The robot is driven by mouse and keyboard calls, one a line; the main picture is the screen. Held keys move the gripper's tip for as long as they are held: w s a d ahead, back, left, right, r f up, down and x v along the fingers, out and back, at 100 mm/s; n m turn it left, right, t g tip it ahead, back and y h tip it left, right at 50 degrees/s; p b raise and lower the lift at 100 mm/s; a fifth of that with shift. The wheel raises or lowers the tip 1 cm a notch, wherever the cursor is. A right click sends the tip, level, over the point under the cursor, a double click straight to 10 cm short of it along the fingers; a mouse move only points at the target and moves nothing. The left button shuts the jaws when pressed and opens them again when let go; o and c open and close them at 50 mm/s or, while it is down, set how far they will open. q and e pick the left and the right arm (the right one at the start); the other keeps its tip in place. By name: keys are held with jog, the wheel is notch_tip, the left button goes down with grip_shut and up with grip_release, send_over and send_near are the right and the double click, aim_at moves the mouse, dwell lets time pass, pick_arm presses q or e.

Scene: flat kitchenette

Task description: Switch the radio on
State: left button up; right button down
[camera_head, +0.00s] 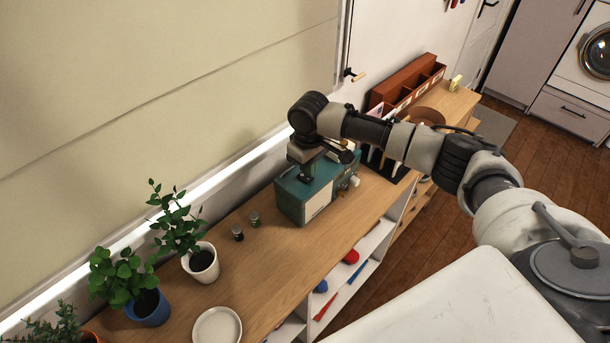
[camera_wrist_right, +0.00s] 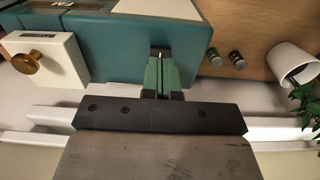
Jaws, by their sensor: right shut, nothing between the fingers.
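The radio (camera_head: 305,200) is a teal box with a white panel, standing on the wooden shelf top against the wall. In the right wrist view its teal body (camera_wrist_right: 110,45) fills the upper left. A white block with a round brown knob (camera_wrist_right: 27,62) is beside it at the left there. My right gripper (camera_head: 308,176) points down at the radio's top on its wall side. In the wrist view its green fingers (camera_wrist_right: 163,60) are closed together with nothing between them, close against the teal body. I cannot tell whether they touch it. My left gripper is not in view.
Two small jars (camera_head: 246,226) stand left of the radio. Potted plants (camera_head: 202,262) and a white plate (camera_head: 217,328) are further left on the wooden top (camera_head: 265,262). A reddish-brown organiser (camera_head: 410,82) stands beyond the radio. Open shelves are below.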

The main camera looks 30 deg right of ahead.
aim_at(308, 179)
jog(key=shift+s+f+b, duration=0.1)
jog(key=shift+f+b, duration=0.35)
jog(key=shift+f, duration=0.95)
dwell(1.0)
notch_tip(308, 179, up, 2)
jog(key=shift+p, duration=1.25)
notch_tip(308, 179, up, 3)
jog(key=p, duration=0.3)
jog(key=shift+r+p, duration=1)
jog(key=shift+r, duration=0.05)
jog(key=shift+a+f, duration=0.1)
jog(key=shift+f, duration=0.05)
